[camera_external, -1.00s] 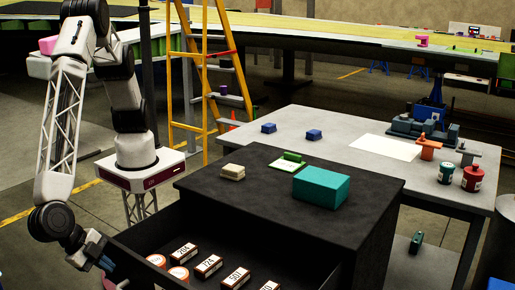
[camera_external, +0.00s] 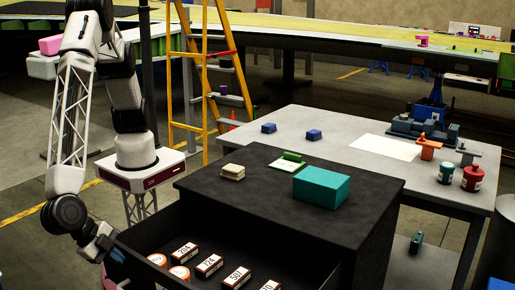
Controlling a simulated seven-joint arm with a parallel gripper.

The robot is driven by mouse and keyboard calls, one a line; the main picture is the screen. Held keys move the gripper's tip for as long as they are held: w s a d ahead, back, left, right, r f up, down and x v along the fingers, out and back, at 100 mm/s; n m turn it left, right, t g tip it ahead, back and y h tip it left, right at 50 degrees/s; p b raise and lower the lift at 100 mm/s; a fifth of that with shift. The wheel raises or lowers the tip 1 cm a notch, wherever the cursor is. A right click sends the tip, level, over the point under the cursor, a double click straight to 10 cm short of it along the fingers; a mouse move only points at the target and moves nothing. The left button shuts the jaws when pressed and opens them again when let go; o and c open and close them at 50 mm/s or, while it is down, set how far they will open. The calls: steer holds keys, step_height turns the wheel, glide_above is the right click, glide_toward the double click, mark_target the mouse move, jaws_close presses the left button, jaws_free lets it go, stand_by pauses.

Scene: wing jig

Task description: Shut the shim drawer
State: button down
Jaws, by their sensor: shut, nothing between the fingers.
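The shim drawer (camera_external: 150,225) is pulled out of the black cabinet (camera_external: 375,225) toward the lower left and stands open. Inside it lie several small white labelled boxes (camera_external: 210,265) and two round orange-and-white items (camera_external: 179,273). My gripper (camera_external: 113,250) is shut and empty, at the outer face of the drawer's front near its far left corner. The fingertips are small and dark against the drawer, so I cannot tell whether they touch it. The drawer's near end is cut off by the picture's bottom edge.
A teal box (camera_external: 321,187), a green item on a pale card (camera_external: 288,162) and a cream block (camera_external: 232,172) lie on the cabinet top. A grey table (camera_external: 370,125) stands behind. A yellow ladder (camera_external: 200,80) stands near my base.

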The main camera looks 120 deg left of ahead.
steer(key=a, duration=2.7)
steer(key=s+d+r, duration=0.3)
steer(key=d+r, duration=0.5)
steer(key=shift+s+d, duration=0.3)
steer(key=shift+s, duration=0.1)
steer(key=w+d+f, duration=0.2)
steer(key=w+f, duration=0.1)
steer(key=w, duration=0.2)
steer(key=w+d+f, duration=0.2)
steer(key=w+f, duration=0.1)
steer(key=w, duration=0.2)
steer(key=shift+w+d+h, duration=0.25)
steer(key=shift+w+h, duration=0.05)
steer(key=shift+w, duration=0.05)
